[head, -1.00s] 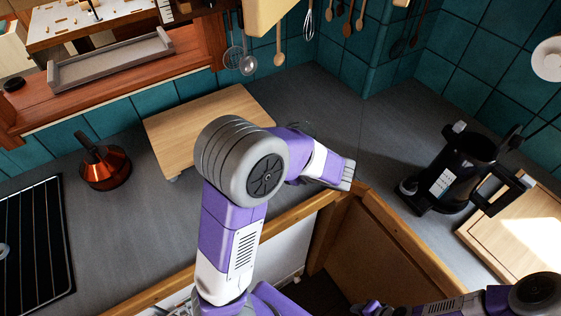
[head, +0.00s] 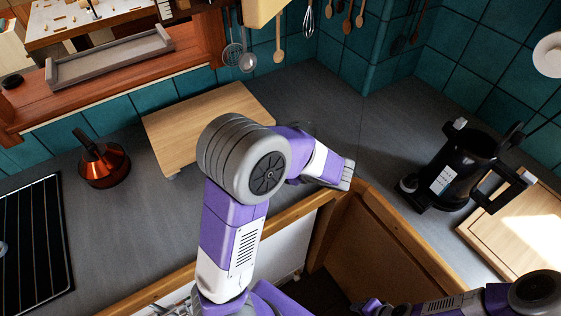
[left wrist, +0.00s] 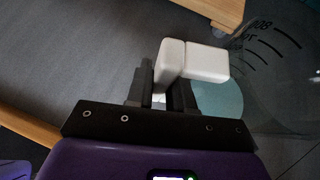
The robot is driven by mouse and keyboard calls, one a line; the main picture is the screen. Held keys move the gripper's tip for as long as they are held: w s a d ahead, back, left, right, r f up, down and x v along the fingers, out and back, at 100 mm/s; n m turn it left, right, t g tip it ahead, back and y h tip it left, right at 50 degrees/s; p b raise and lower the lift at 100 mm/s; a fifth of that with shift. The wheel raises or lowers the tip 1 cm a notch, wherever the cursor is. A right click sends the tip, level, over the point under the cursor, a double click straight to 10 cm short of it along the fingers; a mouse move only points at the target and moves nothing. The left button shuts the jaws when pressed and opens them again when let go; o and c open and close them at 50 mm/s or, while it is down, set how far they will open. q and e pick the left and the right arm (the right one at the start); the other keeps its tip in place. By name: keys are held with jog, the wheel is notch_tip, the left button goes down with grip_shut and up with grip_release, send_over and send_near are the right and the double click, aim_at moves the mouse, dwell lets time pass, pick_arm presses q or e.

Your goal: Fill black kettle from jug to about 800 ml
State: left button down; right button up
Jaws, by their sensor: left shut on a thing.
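The black kettle (head: 462,172) stands upright on the right-hand counter in the head view, its handle toward the lower right and a pale label on its side. The jug (left wrist: 272,48) is clear, with dark scale marks, in the left wrist view; its white handle (left wrist: 200,62) lies between the fingers of my left gripper (left wrist: 161,88), which is shut on it. A teal disc shape shows through or beneath the jug; I cannot tell its water level. In the head view my left arm covers my left gripper and most of the jug.
A wooden board (head: 165,133) lies on the counter behind my left arm. A copper kettle (head: 104,165) stands near the dark hob (head: 30,245) at left. A light cutting board (head: 480,232) is beside the black kettle. Grey counter (head: 385,130) is bare between.

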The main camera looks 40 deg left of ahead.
pick_arm(q)
jog(key=c, duration=0.9)
grip_release()
jog(key=shift+f, duration=0.1)
jog(key=p+v, duration=0.6)
jog(key=v, duration=0.3)
jog(key=shift+d, duration=0.1)
